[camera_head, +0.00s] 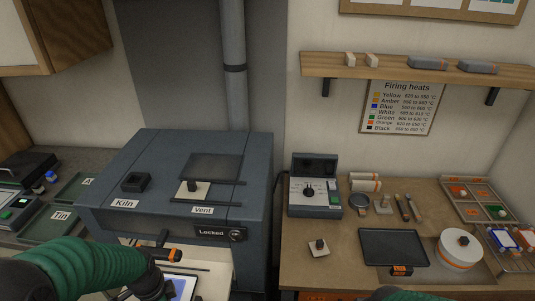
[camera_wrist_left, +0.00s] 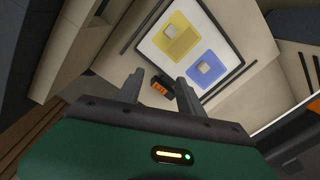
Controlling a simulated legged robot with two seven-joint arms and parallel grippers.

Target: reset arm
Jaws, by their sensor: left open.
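My left arm, with its green sleeve, comes in from the left in the head view and reaches down before the kiln (camera_head: 120,185). Part of that blue piece seems to show low in the head view. Only a sliver of my right arm shows at the bottom edge; its gripper is out of view.
The kiln's front panel (camera_head: 218,233) reads "Locked". A controller box (camera_head: 314,190), a black tray (camera_head: 393,247) and a round white container (camera_head: 461,250) stand on the right bench. Green trays (camera_head: 45,225) lie at left. A shelf (camera_head: 420,72) hangs above the bench.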

